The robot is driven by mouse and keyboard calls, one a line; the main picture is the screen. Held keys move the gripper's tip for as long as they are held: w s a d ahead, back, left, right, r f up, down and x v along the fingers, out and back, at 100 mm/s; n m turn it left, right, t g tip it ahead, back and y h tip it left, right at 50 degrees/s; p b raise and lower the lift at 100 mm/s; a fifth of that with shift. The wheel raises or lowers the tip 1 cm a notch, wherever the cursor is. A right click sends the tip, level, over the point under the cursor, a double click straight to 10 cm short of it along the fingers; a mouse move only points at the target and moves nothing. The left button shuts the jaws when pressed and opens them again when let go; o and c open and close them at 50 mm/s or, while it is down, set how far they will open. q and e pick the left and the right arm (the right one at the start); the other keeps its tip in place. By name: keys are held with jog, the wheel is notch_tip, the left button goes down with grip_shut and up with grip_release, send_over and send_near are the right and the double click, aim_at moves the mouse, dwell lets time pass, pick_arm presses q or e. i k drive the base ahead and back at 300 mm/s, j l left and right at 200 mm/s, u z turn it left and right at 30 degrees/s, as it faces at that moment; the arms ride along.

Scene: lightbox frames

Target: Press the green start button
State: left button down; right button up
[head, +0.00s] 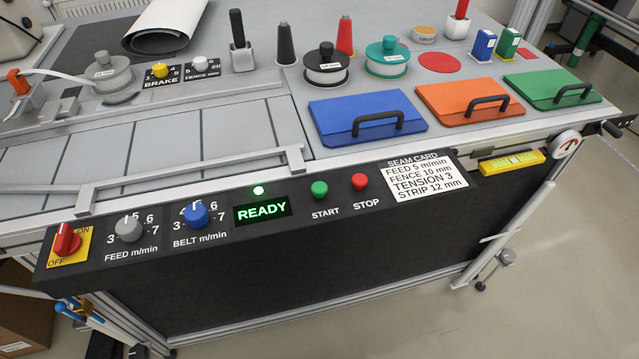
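The green start button (320,188) is a small round cap on the sloped dark control panel (420,215) at the front edge of the machine, above the white word START. The red stop button (359,181) sits just right of it. The display (262,209) to its left reads READY in green, with a lit green lamp (258,190) above it. Nothing covers the start button. Neither of my grippers shows in the head view.
Feed knob (129,229), belt knob (195,215) and red switch (67,240) line the panel's left. A seam card (428,180) is right of stop. A grey rail frame (190,172) and blue case (366,116) lie behind the panel. Open floor (510,270) is in front.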

aim_at(318, 189)
jog(key=l+u, duration=0.15)
jog(key=l, duration=0.5)
jog(key=l+u, duration=0.15)
jog(key=l, duration=0.55)
jog(key=l+u, duration=0.2)
jog(key=l, duration=0.45)
jog(key=k+l+u, duration=0.15)
jog(key=l, duration=0.55)
